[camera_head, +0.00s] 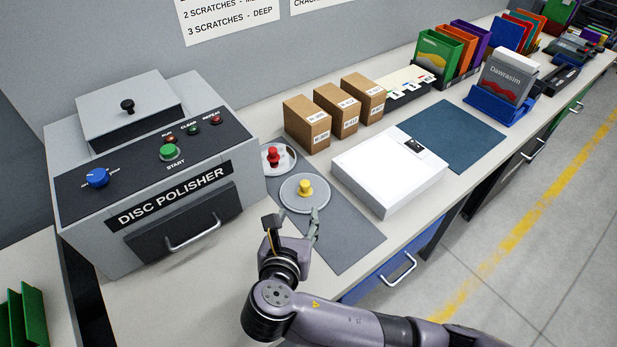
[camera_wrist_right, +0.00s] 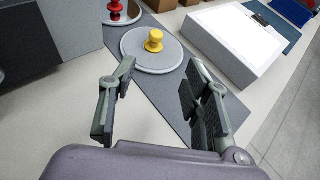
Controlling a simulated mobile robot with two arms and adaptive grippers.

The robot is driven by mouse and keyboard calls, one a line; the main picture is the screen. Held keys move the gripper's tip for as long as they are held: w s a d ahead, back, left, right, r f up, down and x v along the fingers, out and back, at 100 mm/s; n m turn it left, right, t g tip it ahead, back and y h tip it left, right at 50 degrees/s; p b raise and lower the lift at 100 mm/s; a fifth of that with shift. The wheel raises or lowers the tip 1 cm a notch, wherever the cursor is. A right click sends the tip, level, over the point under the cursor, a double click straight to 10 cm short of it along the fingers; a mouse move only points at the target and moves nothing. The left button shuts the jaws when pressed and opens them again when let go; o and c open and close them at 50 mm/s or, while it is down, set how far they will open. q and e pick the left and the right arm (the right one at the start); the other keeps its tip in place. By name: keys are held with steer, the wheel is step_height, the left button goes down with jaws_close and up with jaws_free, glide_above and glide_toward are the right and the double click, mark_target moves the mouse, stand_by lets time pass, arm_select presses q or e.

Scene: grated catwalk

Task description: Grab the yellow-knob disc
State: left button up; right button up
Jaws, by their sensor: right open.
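The yellow-knob disc (camera_head: 304,192) is a flat grey disc with a yellow knob on top. It lies on a dark grey mat (camera_head: 345,240) right of the disc polisher. It also shows in the right wrist view (camera_wrist_right: 152,50), straight ahead of the fingers. My right gripper (camera_head: 292,226) is open and empty just in front of the disc, above the mat's near side. In the right wrist view, its two fingers (camera_wrist_right: 158,88) stand apart with the disc beyond them. My left gripper is in neither view.
A red-knob disc (camera_head: 273,157) lies behind the yellow one, near the disc polisher (camera_head: 150,190). A white flat device (camera_head: 388,172) sits right of the mat. Brown boxes (camera_head: 308,123) stand behind. The counter's front edge runs along the right, with drawers below.

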mark_target(304, 187)
steer(key=shift+w+d+f, duration=0.1)
steer(key=shift+w+f, duration=0.15)
steer(key=shift+w, duration=0.45)
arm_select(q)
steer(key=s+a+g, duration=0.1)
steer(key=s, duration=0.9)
arm_select(e)
steer(key=x, duration=0.3)
steer(key=shift+w+d+f+p, duration=0.1)
steer(key=shift+w+f+p, duration=0.05)
steer(key=shift+w+p, duration=0.2)
steer(key=x, duration=0.3)
steer(key=shift+w+f, duration=0.3)
steer(key=shift+w, duration=0.5)
steer(key=x, duration=0.4)
steer(key=shift+w+a+f+p, duration=0.2)
steer(key=shift+w+a+p, duration=0.05)
steer(key=shift+w+p, duration=0.15)
steer(key=c, duration=0.4)
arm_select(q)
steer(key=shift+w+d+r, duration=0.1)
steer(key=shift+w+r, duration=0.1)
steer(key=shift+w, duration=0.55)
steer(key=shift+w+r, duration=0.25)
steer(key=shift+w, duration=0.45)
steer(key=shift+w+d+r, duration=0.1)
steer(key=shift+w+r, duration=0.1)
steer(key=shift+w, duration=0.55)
arm_select(e)
jaws_close()
